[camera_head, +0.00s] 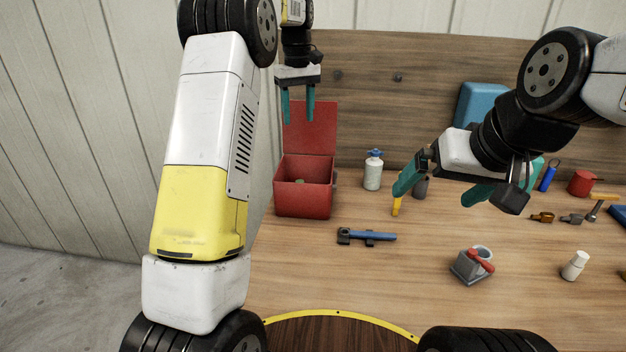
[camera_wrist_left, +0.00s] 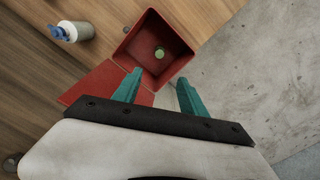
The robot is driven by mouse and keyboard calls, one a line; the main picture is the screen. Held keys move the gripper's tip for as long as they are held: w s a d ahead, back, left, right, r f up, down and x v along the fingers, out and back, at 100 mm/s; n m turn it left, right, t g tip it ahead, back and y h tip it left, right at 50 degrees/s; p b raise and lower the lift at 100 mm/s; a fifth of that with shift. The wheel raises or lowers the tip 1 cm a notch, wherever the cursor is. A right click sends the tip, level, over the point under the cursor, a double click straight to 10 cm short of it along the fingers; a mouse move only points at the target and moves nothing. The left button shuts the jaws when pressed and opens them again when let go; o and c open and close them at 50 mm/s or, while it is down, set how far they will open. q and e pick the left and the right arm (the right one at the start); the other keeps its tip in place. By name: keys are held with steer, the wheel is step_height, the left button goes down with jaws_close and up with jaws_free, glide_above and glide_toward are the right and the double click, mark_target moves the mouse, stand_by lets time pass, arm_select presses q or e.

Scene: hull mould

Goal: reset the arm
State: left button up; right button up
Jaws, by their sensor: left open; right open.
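My left gripper (camera_head: 298,104) hangs above the open red box at the back left of the bench, its teal fingers pointing down and apart. In the left wrist view the left gripper (camera_wrist_left: 158,92) is open and empty, with the red box (camera_wrist_left: 174,30) beyond its fingertips. A small green round thing (camera_wrist_left: 159,53) lies inside the box. My right gripper (camera_head: 436,192) is open over the bench at the right, its teal fingers spread. A yellow thing (camera_head: 396,207) stands by its left finger; I cannot tell whether they touch.
The red box (camera_head: 303,199) has its lid raised. A white bottle with blue top (camera_head: 373,172) stands right of it. A blue clamp-like tool (camera_head: 368,236), a grey holder with a red part (camera_head: 471,266) and a white bottle (camera_head: 575,266) are on the bench. The front middle is clear.

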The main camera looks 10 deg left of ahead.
arm_select(q)
steer(key=s+a+r+m+t+h, duration=0.15)
steer(key=s+r, duration=0.25)
steer(key=s, duration=0.4)
steer(key=s+r+m+t, duration=0.2)
steer(key=s+r, duration=0.2)
steer(key=s, duration=0.5)
steer(key=s+f+m+t, duration=0.1)
steer(key=s+f, duration=0.2)
steer(key=s, duration=0.6)
steer(key=s+d+f+m+t, duration=0.1)
steer(key=s+f, duration=0.3)
steer(key=s, duration=0.5)
steer(key=shift+s+m+t+h, duration=0.3)
steer(key=shift+m+t+h, duration=0.05)
steer(key=shift+m, duration=0.2)
steer(key=shift+r, duration=0.1)
steer(key=shift+c, duration=0.4)
